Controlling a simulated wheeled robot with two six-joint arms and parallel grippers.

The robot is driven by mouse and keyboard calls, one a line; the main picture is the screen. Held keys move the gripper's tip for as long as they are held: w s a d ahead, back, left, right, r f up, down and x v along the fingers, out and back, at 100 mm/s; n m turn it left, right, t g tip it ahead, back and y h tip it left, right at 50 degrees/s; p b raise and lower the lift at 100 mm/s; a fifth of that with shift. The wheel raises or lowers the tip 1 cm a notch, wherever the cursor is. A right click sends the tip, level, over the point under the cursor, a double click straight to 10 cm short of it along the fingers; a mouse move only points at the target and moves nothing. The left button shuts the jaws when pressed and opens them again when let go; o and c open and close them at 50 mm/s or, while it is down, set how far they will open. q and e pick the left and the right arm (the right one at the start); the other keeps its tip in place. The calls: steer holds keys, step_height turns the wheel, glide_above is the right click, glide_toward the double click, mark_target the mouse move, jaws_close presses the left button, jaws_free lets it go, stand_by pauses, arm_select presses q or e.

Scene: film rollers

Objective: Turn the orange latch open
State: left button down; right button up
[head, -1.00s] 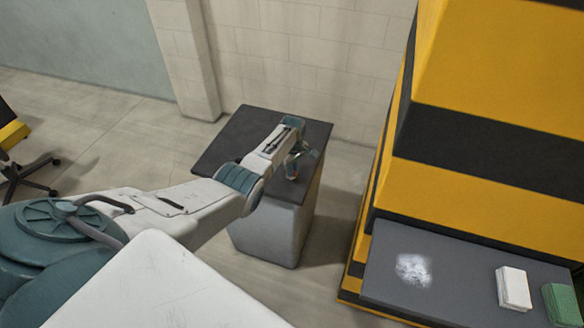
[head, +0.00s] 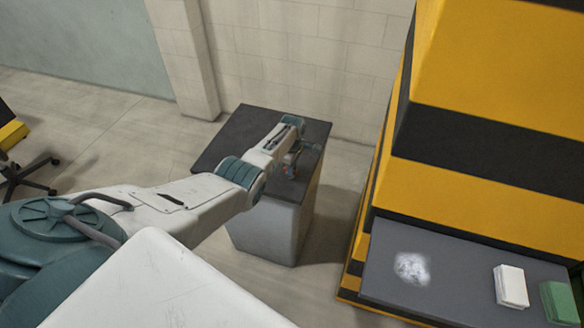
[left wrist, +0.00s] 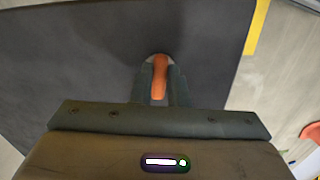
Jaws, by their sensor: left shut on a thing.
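The orange latch (left wrist: 160,76) is a short, rounded handle on the dark top of a grey cabinet. In the head view it shows only as a small orange spot (head: 289,171), mostly hidden by my gripper. My left gripper (left wrist: 161,84) is shut on the orange latch, with one finger on each side of it. In the wrist view the latch points nearly straight up and down the picture. My left gripper also shows in the head view (head: 295,165), low over the right part of the cabinet top. My right gripper is not in view.
The grey cabinet (head: 262,226) with its dark top (head: 230,145) stands near the pale wall. A yellow and black striped structure (head: 470,110) rises at right. Its grey shelf (head: 455,284) holds a white block (head: 511,286) and a green block (head: 562,302). Open floor lies left.

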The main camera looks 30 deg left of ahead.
arm_select(q)
steer(key=c, duration=1.4)
jaws_free()
steer(key=shift+r, duration=0.65)
step_height(320, 180, up, 10)
steer(key=shift+f, duration=0.2)
